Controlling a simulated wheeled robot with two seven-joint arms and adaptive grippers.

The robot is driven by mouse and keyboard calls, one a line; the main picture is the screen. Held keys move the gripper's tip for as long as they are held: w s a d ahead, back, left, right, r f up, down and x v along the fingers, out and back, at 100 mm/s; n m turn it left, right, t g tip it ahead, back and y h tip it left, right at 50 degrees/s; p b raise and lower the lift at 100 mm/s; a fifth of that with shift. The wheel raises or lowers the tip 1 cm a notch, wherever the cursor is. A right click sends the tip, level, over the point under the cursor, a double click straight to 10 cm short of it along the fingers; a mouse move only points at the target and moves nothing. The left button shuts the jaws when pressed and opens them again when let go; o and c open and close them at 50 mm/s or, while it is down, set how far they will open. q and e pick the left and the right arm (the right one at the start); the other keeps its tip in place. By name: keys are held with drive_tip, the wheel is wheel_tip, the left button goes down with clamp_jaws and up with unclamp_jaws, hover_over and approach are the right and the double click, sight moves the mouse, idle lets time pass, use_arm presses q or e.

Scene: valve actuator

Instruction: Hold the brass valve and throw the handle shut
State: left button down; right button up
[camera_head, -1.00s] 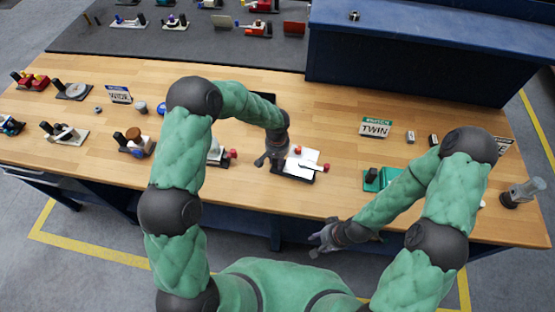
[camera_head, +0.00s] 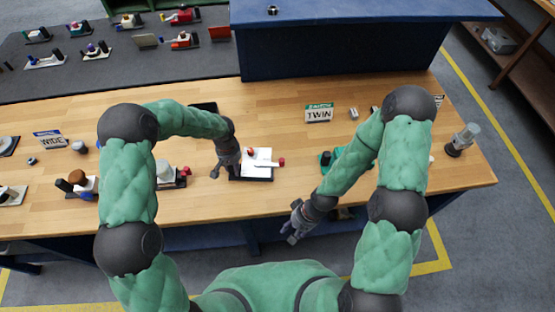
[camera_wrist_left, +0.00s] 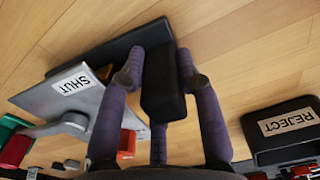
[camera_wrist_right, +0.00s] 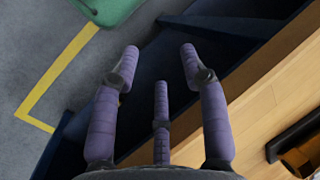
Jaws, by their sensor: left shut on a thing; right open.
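My left gripper (camera_head: 220,172) is at the left side of a white-topped plate on a black base (camera_head: 262,178), near the bench's front edge. In the left wrist view its purple fingers are shut on a black block (camera_wrist_left: 163,88). Beside it lies a grey plate with a SHUT label (camera_wrist_left: 75,85) and a grey metal lever part (camera_wrist_left: 72,124). A red piece (camera_wrist_left: 126,144) is partly hidden by a finger. I cannot pick out brass on this fixture for certain. My right gripper (camera_head: 292,232) is open and empty, in front of the bench edge.
Another fixture (camera_head: 166,174) stands left of my left gripper. A REJECT-labelled black tray (camera_wrist_left: 290,122) is close by. An orange-brown piece on black (camera_wrist_right: 300,158) shows in the right wrist view.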

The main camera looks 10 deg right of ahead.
sight(282, 160)
drive_tip(key=w+d+r+n+h, duration=0.1)
drive_tip(key=w+d+r, duration=0.1)
drive_tip(key=r, duration=0.1)
drive_tip(key=w+d+r+n+g+h, duration=0.1)
drive_tip(key=w+d+r, duration=0.1)
drive_tip(key=w+r, duration=0.1)
drive_tip(key=w+d+r+n+g+h, duration=0.1)
drive_tip(key=w+r+n, duration=0.1)
drive_tip(key=r, duration=0.1)
drive_tip(key=shift+w+d+r, duration=0.2)
drive_tip(key=shift+d, duration=0.2)
drive_tip(key=w+a+r+n+t+h, duration=0.1)
drive_tip(key=w+a+r+n+t, duration=0.1)
drive_tip(key=w+a+r, duration=0.35)
drive_tip(key=w+a+r+n+t, duration=0.1)
drive_tip(key=w+a+r+n, duration=0.1)
drive_tip(key=w+r, duration=0.65)
drive_tip(key=f, duration=1.1)
drive_tip(key=shift+s+d, duration=0.15)
drive_tip(key=shift+d, duration=0.1)
clamp_jaws()
